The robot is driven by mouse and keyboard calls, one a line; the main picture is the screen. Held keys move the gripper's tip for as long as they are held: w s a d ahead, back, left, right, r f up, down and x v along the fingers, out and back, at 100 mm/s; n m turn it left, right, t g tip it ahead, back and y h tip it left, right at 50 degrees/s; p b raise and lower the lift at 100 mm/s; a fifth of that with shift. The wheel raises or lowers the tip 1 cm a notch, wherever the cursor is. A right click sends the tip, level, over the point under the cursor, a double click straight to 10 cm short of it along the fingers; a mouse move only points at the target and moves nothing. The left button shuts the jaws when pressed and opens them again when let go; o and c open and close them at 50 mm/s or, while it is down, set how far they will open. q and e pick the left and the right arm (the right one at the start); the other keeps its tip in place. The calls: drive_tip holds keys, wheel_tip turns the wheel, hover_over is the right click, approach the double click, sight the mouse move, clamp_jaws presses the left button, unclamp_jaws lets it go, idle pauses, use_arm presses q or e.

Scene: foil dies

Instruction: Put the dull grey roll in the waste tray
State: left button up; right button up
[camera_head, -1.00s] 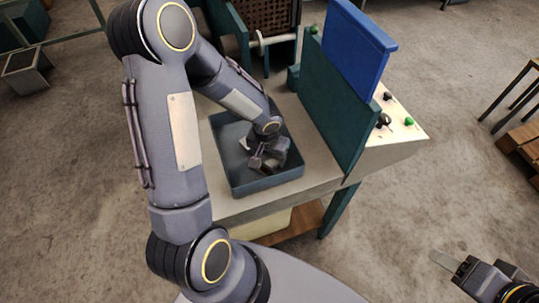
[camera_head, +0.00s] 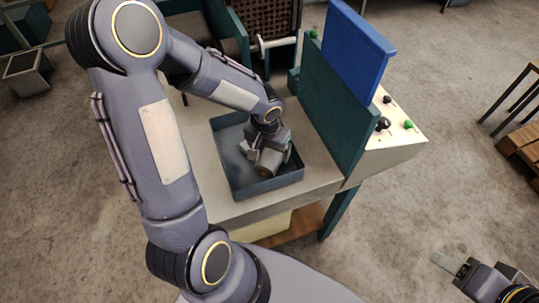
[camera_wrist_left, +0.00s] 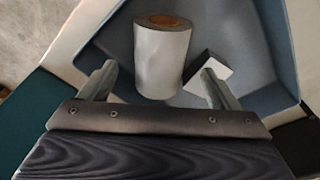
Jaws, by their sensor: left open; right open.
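A grey roll (camera_head: 269,162) with a brown core lies inside the blue-grey tray (camera_head: 233,190) on the bench. In the left wrist view the grey roll (camera_wrist_left: 160,62) appears between and just beyond the fingers of my left gripper (camera_wrist_left: 158,88), which stand apart with a gap on both sides. In the head view my left gripper (camera_head: 266,148) is over the tray, partly hiding the roll. My right gripper (camera_head: 449,263) is open, empty and away from the bench at the lower right.
A small white and dark block (camera_wrist_left: 208,70) lies beside the roll in the tray, near my left gripper's right finger. A teal panel (camera_head: 333,110) and a blue panel (camera_head: 355,50) stand right of the tray. A control box (camera_head: 400,145) with knobs is beyond.

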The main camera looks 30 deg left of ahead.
use_arm(q)
drive_tip(key=r, duration=0.4)
drive_tip(key=s+r, duration=0.1)
drive_tip(key=r, duration=0.1)
drive_tip(key=shift+r, duration=0.1)
drive_tip(key=s+d+r+t+h, duration=0.1)
drive_tip(key=s+r+t+h, duration=0.1)
drive_tip(key=s+r, duration=0.3)
drive_tip(key=s+d+r+t+h, duration=0.2)
drive_tip(key=s+r, duration=0.3)
drive_tip(key=s, duration=0.5)
drive_tip(key=shift+s+d+r+n, duration=0.2)
drive_tip(key=shift+s+d+n, duration=0.05)
drive_tip(key=shift+s+n, duration=0.1)
drive_tip(key=shift+c, duration=0.4)
